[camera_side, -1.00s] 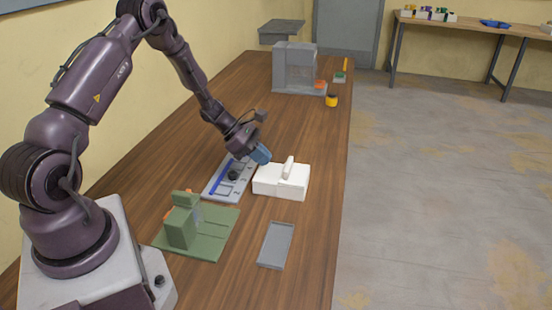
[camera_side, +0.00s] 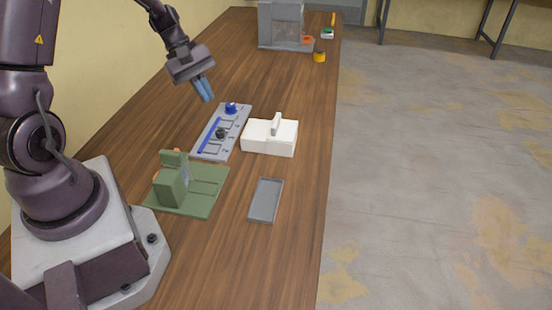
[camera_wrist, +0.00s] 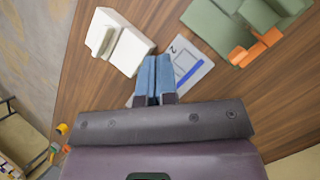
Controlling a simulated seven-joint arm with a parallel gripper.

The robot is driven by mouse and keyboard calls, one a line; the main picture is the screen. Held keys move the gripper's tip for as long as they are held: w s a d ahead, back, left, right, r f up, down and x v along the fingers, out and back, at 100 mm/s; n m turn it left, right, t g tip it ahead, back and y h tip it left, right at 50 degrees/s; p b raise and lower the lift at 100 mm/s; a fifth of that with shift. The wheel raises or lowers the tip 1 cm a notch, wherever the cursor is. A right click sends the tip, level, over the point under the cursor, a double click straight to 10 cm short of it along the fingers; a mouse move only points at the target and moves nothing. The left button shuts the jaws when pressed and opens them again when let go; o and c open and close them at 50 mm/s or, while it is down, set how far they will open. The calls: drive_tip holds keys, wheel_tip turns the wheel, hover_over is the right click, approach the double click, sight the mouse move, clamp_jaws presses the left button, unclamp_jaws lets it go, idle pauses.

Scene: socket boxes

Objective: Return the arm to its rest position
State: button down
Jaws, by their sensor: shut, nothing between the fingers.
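My gripper (camera_side: 204,90) is raised above the table, over the far left of the grey numbered board (camera_side: 236,131). Its blue fingers are together with nothing between them. In the wrist view the shut fingers (camera_wrist: 154,75) point down the middle, and they hide part of the board (camera_wrist: 196,60). On the board sit a blue round piece (camera_side: 231,107) at the far end, a dark round piece (camera_side: 221,133) and a long blue bar (camera_side: 209,135).
A white box with a raised handle (camera_side: 270,137) stands right of the board. A green fixture (camera_side: 205,196) and a grey tray (camera_side: 266,200) are nearer. A grey machine (camera_side: 281,25) and a yellow-black cup (camera_side: 319,56) stand far back.

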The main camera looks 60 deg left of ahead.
drive_tip(key=s+d+r+m+t+y, duration=0.1)
drive_tip(key=s+d+r+m+y, duration=0.2)
drive_tip(key=s+d+r+m, duration=0.2)
drive_tip(key=s+d+r+m+t+y, duration=0.2)
drive_tip(key=s+d+r+m, duration=0.4)
drive_tip(key=d+r+m, duration=0.5)
drive_tip(key=shift+s+r+m+y, duration=0.25)
drive_tip(key=shift+r+m+y, duration=0.15)
drive_tip(key=shift+r+m, duration=0.5)
drive_tip(key=shift+r, duration=0.1)
